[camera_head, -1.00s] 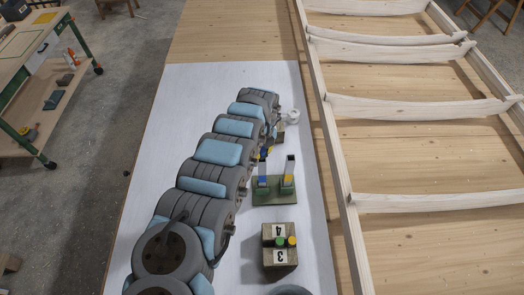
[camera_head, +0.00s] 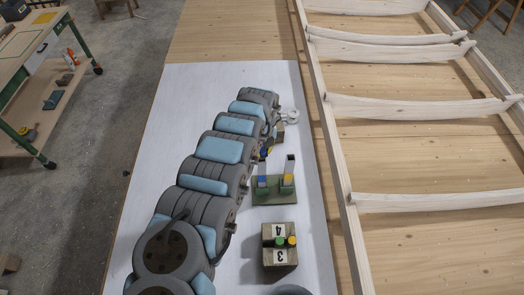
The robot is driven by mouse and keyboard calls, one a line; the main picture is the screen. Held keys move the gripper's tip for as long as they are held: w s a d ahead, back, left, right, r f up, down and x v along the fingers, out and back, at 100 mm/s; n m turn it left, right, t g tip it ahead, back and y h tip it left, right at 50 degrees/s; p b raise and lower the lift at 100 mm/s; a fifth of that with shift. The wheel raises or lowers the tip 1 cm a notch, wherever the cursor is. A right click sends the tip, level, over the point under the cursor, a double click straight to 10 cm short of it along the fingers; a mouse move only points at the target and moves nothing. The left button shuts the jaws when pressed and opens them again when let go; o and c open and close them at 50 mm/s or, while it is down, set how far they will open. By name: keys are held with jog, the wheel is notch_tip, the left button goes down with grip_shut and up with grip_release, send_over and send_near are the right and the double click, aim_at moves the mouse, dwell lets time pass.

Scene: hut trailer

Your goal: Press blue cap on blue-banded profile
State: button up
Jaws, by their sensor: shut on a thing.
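The blue-banded profile (camera_head: 262,181) stands upright on the left of a green base (camera_head: 274,198). A taller yellow-banded profile (camera_head: 288,176) stands to its right. My gripper (camera_head: 266,152) is at the far end of my arm, close above and behind the blue-banded profile, and mostly hidden by the arm. A small blue spot shows at its fingertips and looks like the blue cap, held there. Whether the cap touches the profile top cannot be told.
A wooden block (camera_head: 280,258) marked 4 and 3 stands in front, with a green cap (camera_head: 280,241) and a yellow cap (camera_head: 291,240) on it. A timber frame (camera_head: 345,205) runs along the right.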

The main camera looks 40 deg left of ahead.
jog(key=o, duration=1.5)
jog(key=shift+r+p, duration=2.6)
jog(key=shift+r, duration=0.9)
grip_shut()
